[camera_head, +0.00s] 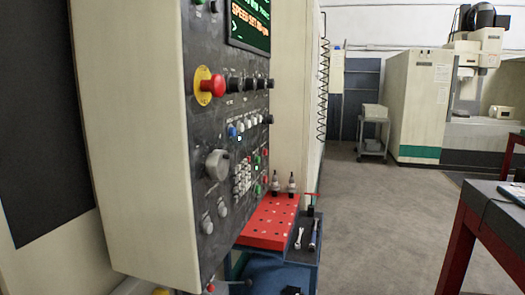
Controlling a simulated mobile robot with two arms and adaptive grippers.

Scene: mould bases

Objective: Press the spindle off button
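The machine's control panel (228,130) stands at the left and is seen at a steep angle. Small red and green buttons sit low on its far side, among them an upper green button (257,160) and a lower green button (258,189). Their labels are too small to read, so I cannot tell which one is the spindle off button. A large red emergency stop (213,85) on a yellow collar sits higher up, near a row of black knobs. A large grey dial (217,164) is below. Neither of my grippers shows clearly in this view.
A red tool tray (268,224) with two holders stands just beyond the panel, beside a dark tray (305,240) with tools. A table with red legs (462,240) is at the right. The grey floor (390,220) between is clear. Another machine (418,105) stands behind.

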